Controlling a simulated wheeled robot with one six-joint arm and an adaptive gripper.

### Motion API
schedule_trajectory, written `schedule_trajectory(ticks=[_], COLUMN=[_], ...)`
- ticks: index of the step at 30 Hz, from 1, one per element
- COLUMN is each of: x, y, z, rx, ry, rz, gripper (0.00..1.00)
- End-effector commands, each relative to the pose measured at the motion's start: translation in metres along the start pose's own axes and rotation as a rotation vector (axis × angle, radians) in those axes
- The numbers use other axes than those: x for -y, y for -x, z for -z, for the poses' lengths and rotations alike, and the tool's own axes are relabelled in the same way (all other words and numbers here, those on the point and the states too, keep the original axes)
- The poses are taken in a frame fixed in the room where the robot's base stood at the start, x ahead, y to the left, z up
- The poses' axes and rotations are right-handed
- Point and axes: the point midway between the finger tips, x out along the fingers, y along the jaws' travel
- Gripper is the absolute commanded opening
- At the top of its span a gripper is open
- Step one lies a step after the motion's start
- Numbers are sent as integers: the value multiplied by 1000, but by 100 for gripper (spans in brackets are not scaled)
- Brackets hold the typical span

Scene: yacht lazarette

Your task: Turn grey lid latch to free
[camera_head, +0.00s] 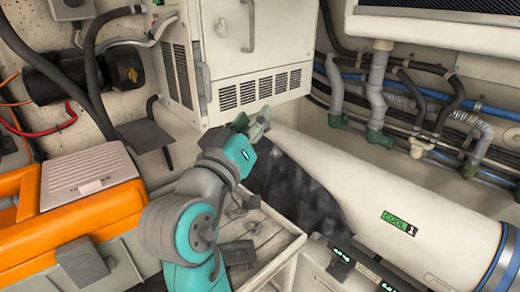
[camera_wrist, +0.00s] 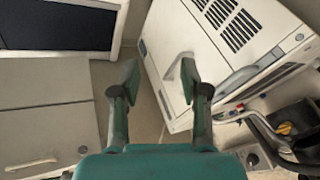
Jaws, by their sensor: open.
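No part is plainly marked as the grey lid latch, and I cannot tell for sure which one it is. A grey latch block (camera_head: 82,262) sits on the front of the orange case (camera_head: 100,213), below its pale grey lid (camera_head: 88,172). A grey lever-like handle (camera_head: 203,82) is on the edge of the white vented cabinet (camera_head: 240,62); it also shows in the wrist view (camera_wrist: 236,80). My gripper (camera_head: 262,122) is in front of the cabinet's lower part, to the right of the case. In the wrist view my gripper (camera_wrist: 160,78) is open, with nothing between its fingers.
A large white cylinder (camera_head: 375,190) with a green label lies at the right. Pipes and hoses (camera_head: 375,95) run along the back wall. An open-topped tray (camera_head: 270,240) is below my arm. A dark round unit (camera_head: 75,80) with cables is at the upper left.

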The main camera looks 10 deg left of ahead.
Motion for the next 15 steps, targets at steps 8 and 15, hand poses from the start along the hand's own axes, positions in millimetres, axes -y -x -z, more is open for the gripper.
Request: schedule_trajectory(ticks=[8, 15], x=[12, 17], y=[-1, 1], z=[-46, -67], rx=[-12, -20], ry=[44, 61], rz=[41, 64], gripper=[45, 45])
